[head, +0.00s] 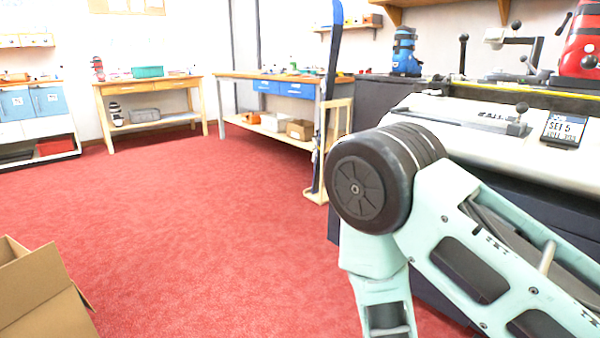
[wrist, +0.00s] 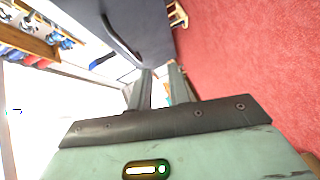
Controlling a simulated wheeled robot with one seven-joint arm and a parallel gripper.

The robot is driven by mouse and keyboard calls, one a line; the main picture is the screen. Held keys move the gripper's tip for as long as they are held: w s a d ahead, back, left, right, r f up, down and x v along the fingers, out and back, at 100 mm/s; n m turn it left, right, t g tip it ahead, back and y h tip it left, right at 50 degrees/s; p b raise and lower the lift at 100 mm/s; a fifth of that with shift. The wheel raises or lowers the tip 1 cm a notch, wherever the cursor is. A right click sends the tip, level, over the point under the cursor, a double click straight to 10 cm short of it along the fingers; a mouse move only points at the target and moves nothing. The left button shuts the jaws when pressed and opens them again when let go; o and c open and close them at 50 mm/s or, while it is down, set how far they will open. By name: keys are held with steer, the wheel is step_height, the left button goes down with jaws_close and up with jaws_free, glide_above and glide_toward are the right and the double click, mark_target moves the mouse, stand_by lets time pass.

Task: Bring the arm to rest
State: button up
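My arm (head: 465,235) shows in the head view at the right, bent at a large dark joint, with one link running down out of the bottom edge. My gripper is out of the head view. In the wrist view my gripper (wrist: 159,84) shows two grey fingers with a clear gap between them. It is open and I see nothing held in it. The fingers point toward a dark grey surface and the red floor.
A grey bench machine (head: 460,115) stands close behind my arm, with a blue boot (head: 405,52) and a red boot (head: 581,45) at it. An open cardboard box (head: 35,290) sits at lower left. The red floor (head: 190,220) between is clear. Workbenches line the back.

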steer(key=s+a+r+m+g+y, duration=0.55)
steer(key=s+a+g, duration=0.3)
steer(key=a, duration=0.35)
steer(key=s+d+r+g+h, duration=0.1)
steer(key=s+d+r+g, duration=0.2)
steer(key=s+r, duration=0.35)
steer(key=s+d+r+g+h, duration=0.1)
steer(key=s+d+r+g, duration=0.3)
steer(key=s, duration=0.5)
step_height(320, 180, up, 37)
steer(key=p, duration=3.7)
steer(key=shift+s+d+r, duration=0.15)
steer(key=shift+s, duration=0.05)
steer(key=shift+h, duration=0.25)
